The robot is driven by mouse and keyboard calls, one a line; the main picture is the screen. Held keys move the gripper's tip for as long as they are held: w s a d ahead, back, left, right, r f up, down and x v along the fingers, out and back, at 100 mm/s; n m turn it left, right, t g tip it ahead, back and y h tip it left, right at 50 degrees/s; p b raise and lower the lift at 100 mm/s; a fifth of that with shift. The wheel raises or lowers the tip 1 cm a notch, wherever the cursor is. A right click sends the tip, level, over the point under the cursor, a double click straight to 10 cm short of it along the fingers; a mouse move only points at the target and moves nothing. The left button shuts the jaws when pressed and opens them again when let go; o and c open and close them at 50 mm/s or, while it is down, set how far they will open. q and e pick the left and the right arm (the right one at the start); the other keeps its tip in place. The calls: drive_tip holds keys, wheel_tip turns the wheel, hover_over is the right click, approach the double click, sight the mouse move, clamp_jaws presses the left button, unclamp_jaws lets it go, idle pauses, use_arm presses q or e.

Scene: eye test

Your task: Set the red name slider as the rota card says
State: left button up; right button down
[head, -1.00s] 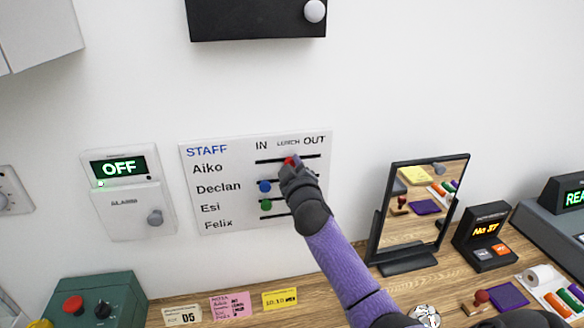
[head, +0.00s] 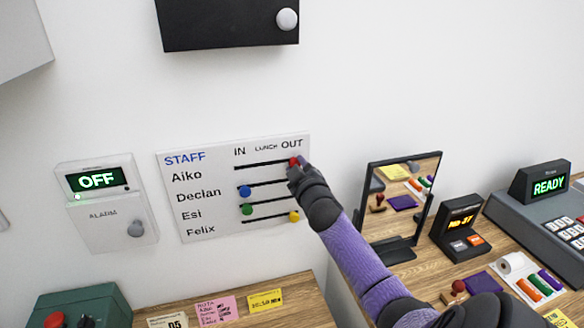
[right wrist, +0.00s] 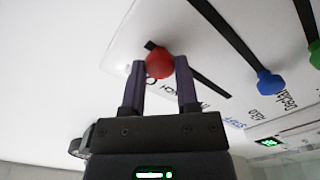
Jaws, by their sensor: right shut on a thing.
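The white STAFF board (head: 200,225) hangs on the wall with name rows and IN, LUNCH and OUT columns. The red slider (head: 294,161) is in the top row, Aiko, under OUT at the right end of its slot. My right gripper (head: 297,168) is shut on the red slider. The right wrist view shows the red knob (right wrist: 160,62) between the fingertips, close to one end of the black slot. The pink rota card (head: 216,310) lies on the desk below; its first word looks like ROTA, the rest is too small to read surely. My left gripper is out of view.
Blue (head: 245,191) and green (head: 247,209) sliders sit under IN; the yellow slider (head: 294,216) is under OUT. An alarm box (head: 105,205) reading OFF is left of the board. A mirror (head: 400,205) stands right, beside my arm.

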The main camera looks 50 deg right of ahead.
drive_tip(key=c, duration=0.7)
unclamp_jaws()
drive_tip(key=shift+d, duration=0.1)
drive_tip(key=o, duration=0.4)
drive_tip(key=shift+s+d, duration=0.15)
drive_tip(key=shift+d, duration=0.05)
drive_tip(key=shift+c, duration=0.2)
drive_tip(key=shift+a, duration=0.1)
drive_tip(key=v, duration=1)
drive_tip(key=shift+p, duration=0.35)
